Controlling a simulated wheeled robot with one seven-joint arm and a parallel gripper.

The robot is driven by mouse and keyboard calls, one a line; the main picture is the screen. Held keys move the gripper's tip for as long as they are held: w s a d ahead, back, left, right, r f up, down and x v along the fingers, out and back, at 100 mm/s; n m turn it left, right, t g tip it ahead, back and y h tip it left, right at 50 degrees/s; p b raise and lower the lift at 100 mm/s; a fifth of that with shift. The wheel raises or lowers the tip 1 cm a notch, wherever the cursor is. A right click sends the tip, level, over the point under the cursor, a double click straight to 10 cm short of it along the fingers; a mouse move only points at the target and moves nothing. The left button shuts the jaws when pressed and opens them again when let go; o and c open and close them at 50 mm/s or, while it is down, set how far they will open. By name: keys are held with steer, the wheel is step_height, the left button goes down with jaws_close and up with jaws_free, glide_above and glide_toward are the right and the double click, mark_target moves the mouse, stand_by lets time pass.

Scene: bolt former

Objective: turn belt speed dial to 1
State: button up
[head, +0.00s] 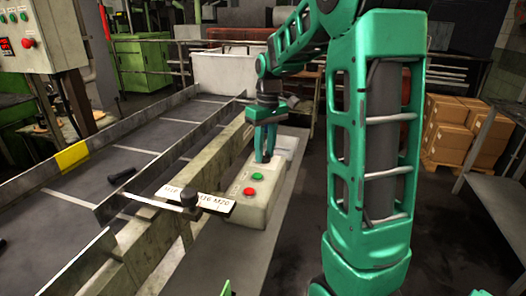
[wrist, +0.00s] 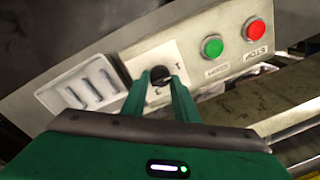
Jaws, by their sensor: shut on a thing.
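The belt speed dial is a small dark round knob (wrist: 159,76) on a white plate with partly readable marks, in the wrist view. My gripper (wrist: 158,82) is shut on the knob, one green finger at each side. In the head view my gripper (head: 264,158) reaches down onto the far part of the pale control box (head: 263,213); the dial is hidden there behind the fingers. The fingers cover parts of the plate, and I cannot tell which number the dial points to.
A green button (wrist: 212,46) and a red button (wrist: 256,30) sit beside the dial on the same box. A slotted panel (wrist: 84,85) is on the other side. The conveyor (head: 130,150) with dark bolts lies left; boxes (head: 460,130) stand at the right.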

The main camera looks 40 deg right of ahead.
steer(key=o, duration=1)
steer(key=shift+r, duration=0.1)
steer(key=r, duration=1)
steer(key=shift+w+d+r, duration=0.15)
steer(key=shift+d+r, duration=0.15)
steer(key=shift+d, duration=0.1)
steer(key=s+a+f+m, duration=0.1)
steer(key=s+f, duration=0.3)
steer(key=s, duration=0.5)
steer(key=s+a+f+m, duration=0.1)
steer(key=s+f+m, duration=0.3)
steer(key=s, duration=0.6)
steer(key=s+a+f+m, duration=0.1)
steer(key=s+f, duration=0.4)
steer(key=s, duration=0.5)
steer(key=shift+s+a+f+m+h, duration=0.15)
steer(key=shift+a+f+m+h, duration=0.15)
steer(key=shift+m, duration=0.4)
